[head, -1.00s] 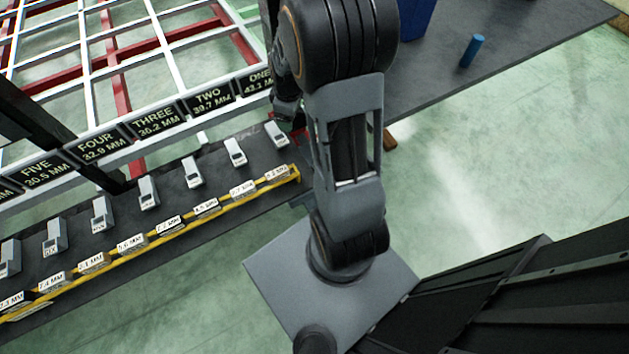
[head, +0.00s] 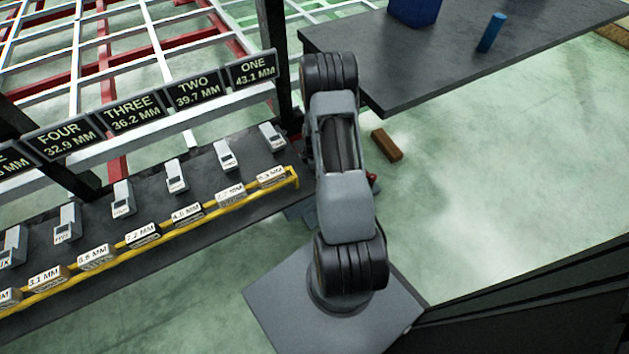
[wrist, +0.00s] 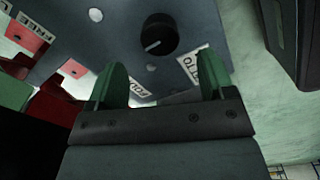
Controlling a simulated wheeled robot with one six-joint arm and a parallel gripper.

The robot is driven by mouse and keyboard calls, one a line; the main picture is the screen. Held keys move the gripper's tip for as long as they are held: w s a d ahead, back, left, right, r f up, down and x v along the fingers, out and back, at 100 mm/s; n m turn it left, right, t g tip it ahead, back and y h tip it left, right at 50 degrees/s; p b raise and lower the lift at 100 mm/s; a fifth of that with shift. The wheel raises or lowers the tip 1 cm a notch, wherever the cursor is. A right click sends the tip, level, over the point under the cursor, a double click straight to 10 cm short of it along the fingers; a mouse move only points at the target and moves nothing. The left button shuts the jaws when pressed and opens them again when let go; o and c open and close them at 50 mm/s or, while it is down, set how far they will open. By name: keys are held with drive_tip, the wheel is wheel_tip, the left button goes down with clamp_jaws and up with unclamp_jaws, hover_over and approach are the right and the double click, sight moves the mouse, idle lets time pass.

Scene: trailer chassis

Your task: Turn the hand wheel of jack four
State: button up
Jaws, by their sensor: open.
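The sign for jack four (head: 65,141) reads 32.9 MM and hangs on the white rail at the left in the head view. I cannot make out a hand wheel at that sign. My gripper (wrist: 164,84) shows in the wrist view with its two green fingers apart and nothing between them. Beyond the fingertips is a grey panel with a round black knob (wrist: 158,35), apart from the fingers. In the head view my arm hides most of the gripper.
A dark shelf (head: 95,222) with several grey gauges and a yellow-edged row of mm tags runs along the left. A dark table (head: 470,65) with a blue bin (head: 415,10) and blue cylinder (head: 491,32) is upper right. A brown block (head: 387,145) lies on the open green floor.

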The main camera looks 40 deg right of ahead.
drive_tip(key=shift+f+b, duration=0.9)
drive_tip(key=shift+f, duration=2.3)
drive_tip(key=shift+c, duration=0.4)
drive_tip(key=c, duration=0.8)
drive_tip(key=shift+c, duration=0.2)
drive_tip(key=shift+m, duration=0.3)
